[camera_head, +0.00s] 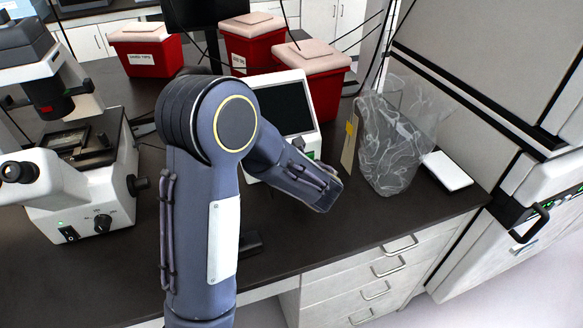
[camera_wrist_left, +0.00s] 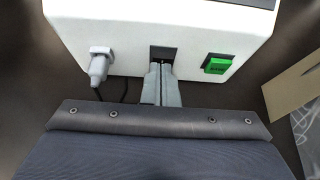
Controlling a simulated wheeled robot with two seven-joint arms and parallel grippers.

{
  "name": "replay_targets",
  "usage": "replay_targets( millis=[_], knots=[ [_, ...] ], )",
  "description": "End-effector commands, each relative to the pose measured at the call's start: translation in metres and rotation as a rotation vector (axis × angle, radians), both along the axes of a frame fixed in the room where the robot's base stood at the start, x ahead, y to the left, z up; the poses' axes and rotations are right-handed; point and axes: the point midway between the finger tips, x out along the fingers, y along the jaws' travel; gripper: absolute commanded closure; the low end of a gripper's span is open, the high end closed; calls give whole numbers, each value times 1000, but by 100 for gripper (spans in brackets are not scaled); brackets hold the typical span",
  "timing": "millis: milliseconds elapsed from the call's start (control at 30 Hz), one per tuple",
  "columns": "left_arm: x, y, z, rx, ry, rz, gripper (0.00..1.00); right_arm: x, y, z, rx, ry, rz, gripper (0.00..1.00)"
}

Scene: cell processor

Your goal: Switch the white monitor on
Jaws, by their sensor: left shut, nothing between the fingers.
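The white monitor (camera_head: 278,78) stands on the dark bench in the head view, its screen dark. My left arm crosses in front of its lower part. In the left wrist view the monitor's lower white panel (camera_wrist_left: 132,42) fills the top. It has a green switch (camera_wrist_left: 217,65) on the right, a dark socket in the middle and a grey plug (camera_wrist_left: 99,65) on the left. My left gripper (camera_wrist_left: 162,68) is shut and empty, its tips in front of the dark socket, left of the switch. I cannot tell whether they touch the panel. My right gripper is not in view.
Red bins (camera_head: 322,88) with pale lids stand behind the monitor. A clear plastic bag (camera_head: 392,150) and a tan card (camera_head: 349,150) stand to its right. A microscope (camera_head: 75,190) stands at the left. The bench front right of my arm is clear.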

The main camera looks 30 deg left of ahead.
Motion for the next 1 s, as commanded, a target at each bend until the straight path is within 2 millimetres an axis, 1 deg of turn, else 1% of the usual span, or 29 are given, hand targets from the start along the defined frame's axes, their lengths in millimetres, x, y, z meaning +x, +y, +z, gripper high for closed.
replay_targets(
  millis=[33,67,100,133,333,700,1000],
  knots=[
    [2,3,8,-15,12,5,100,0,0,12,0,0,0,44],
    [2,4,10,-28,23,6,100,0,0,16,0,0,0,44],
    [3,5,7,-38,32,4,100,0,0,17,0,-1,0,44],
    [3,4,3,-36,31,2,100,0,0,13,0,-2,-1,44],
    [3,4,4,-34,31,2,100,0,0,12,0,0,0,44],
    [3,4,19,-35,30,2,100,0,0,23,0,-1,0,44],
    [3,4,19,-35,30,2,100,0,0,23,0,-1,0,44]
  ],
)
